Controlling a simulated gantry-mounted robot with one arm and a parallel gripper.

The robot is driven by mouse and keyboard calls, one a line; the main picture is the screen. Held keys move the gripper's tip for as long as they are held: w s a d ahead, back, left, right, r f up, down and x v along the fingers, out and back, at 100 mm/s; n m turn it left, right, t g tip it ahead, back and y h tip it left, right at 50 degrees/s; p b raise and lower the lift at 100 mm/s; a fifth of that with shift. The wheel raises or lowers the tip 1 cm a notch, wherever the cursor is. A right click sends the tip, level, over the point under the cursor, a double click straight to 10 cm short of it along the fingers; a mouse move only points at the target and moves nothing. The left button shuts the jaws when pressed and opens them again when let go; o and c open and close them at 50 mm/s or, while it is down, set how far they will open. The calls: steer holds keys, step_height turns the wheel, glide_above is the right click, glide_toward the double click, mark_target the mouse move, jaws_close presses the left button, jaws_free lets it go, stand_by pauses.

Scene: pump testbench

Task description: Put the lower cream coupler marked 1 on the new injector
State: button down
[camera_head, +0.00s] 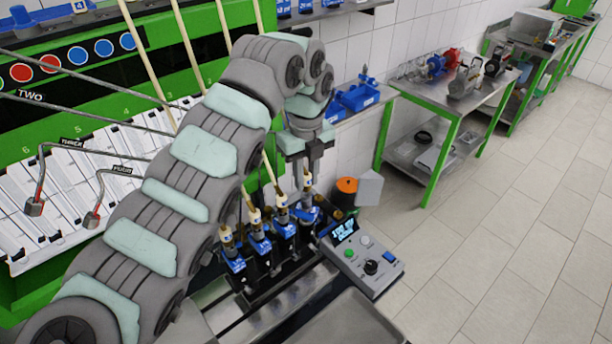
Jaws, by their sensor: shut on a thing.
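My gripper (307,168) points down above the rightmost position of the injector row and is shut on the cream coupler (308,180). The mark on this coupler is too small to read surely. The coupler is upright, directly over the rightmost injector (308,197), which stands in a blue holder. Whether it touches or sits on the injector cannot be told at this size. Three other cream couplers, at the left (227,236), middle (255,217) and right (282,201), stand on injectors to the left in blue holders. My arm covers part of the hoses and bench.
A control box (362,258) with a lit display stands right of the row. An orange-topped dark container (346,190) is behind it. A metal tray (350,322) lies in front. A green-framed bench (460,95) stands at the back right. The tiled floor is clear.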

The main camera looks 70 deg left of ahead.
mark_target(306, 171)
steer(key=shift+f, duration=0.1)
stand_by(0.5)
steer(key=shift+f+b, duration=0.35)
steer(key=shift+b, duration=0.2)
steer(key=shift+f+b, duration=0.6)
steer(key=shift+b, duration=0.05)
stand_by(1.1)
steer(key=c, duration=1.5)
jaws_free()
steer(key=shift+r, duration=0.15)
step_height(306, 171, up, 11)
steer(key=p, duration=1)
steer(key=shift+p, duration=0.4)
